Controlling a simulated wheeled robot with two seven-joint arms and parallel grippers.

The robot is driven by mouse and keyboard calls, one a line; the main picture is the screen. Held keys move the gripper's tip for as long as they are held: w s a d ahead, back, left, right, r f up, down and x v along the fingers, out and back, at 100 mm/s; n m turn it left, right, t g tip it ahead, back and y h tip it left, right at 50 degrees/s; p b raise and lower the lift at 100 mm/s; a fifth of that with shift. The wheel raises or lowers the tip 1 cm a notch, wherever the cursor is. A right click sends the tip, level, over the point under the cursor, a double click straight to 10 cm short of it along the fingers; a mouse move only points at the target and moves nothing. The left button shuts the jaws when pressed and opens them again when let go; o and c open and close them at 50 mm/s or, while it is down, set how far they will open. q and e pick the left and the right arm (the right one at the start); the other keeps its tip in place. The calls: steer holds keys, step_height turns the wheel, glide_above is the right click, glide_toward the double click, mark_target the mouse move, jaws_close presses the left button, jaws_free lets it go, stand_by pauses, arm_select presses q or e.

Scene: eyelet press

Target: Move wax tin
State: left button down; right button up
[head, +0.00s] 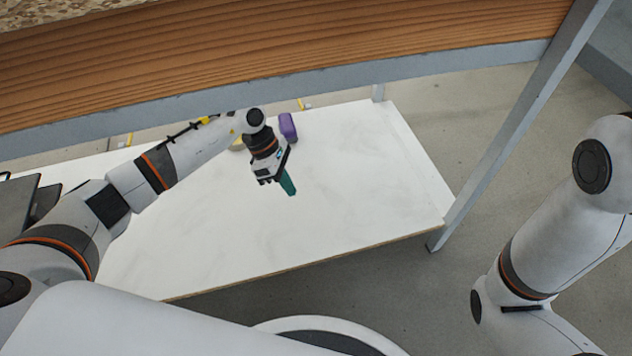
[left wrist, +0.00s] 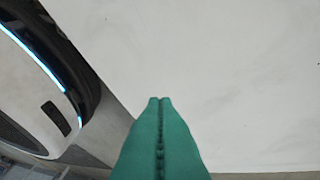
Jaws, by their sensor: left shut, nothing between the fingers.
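My left gripper (head: 290,188) reaches over the white lower board, its green fingers shut and empty. In the left wrist view the green fingers (left wrist: 160,105) meet along their middle, with bare white surface beyond them. A purple object (head: 288,127) stands on the board just behind the gripper. A yellow object (head: 237,145) is partly hidden behind my left wrist. I cannot tell whether either of these is the wax tin. My right arm shows at the right, but its gripper is out of view.
The white board (head: 350,205) is clear in front and to the right of the gripper. A wooden top (head: 300,45) with a grey rail overhangs its back. A grey leg (head: 500,155) stands at the board's right corner. Dark equipment (head: 28,205) sits at the left.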

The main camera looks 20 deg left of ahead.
arm_select(q)
steer(key=w+d+n+h, duration=0.1)
steer(key=d+n+h, duration=0.2)
steer(key=d+n, duration=0.3)
steer(key=shift+d+r+n+g, duration=0.3)
steer(key=shift+n+g, duration=0.1)
steer(key=shift+n, duration=1.1)
